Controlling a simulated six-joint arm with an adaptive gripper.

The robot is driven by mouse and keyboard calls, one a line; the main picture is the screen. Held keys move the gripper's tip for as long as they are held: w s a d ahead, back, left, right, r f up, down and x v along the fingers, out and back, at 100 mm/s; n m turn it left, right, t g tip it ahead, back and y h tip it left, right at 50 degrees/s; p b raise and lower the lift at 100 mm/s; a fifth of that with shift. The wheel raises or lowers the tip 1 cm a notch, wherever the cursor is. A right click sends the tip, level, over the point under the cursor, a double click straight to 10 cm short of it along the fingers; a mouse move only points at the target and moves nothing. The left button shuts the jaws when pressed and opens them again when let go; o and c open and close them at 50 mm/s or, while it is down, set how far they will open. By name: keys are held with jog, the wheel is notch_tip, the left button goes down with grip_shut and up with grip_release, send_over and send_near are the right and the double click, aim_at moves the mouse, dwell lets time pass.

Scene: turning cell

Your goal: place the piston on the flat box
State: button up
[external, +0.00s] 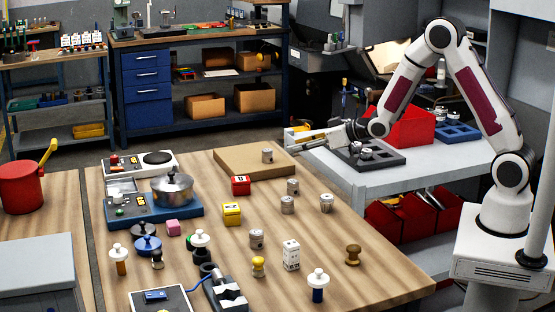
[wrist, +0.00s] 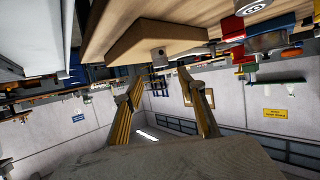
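The flat box (external: 232,163) is a low brown slab at the back edge of the wooden table. A small grey metal cylinder that looks like the piston (external: 267,155) stands upright on it, right of its middle. In the wrist view, which is upside down, the flat box (wrist: 130,38) and the piston (wrist: 158,54) show beyond the fingertips. My gripper (external: 303,144) is right of the piston and apart from it. In the wrist view my gripper (wrist: 159,80) has its fingers spread with nothing between them.
Several similar metal parts, such as one cylinder (external: 293,187), stand right of the table's middle. A yellow block (external: 232,214), a red block (external: 241,186) and a pot (external: 172,189) stand nearby. A dark tray (external: 385,159) lies on the grey bench below my arm.

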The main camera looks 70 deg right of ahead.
jog(key=s+a+r+g+h, duration=0.1)
jog(key=s+a+r+g, duration=0.1)
jog(key=s+r, duration=0.55)
jog(key=s+a+r+g, duration=0.2)
jog(key=s+r, duration=0.2)
jog(key=s, duration=0.6)
jog(key=s+a+g, duration=0.2)
jog(key=s, duration=1)
jog(key=s+a+r+g+y, duration=0.1)
jog(key=s+a+g, duration=0.1)
jog(key=s, duration=1.1)
jog(key=shift+a, duration=0.8)
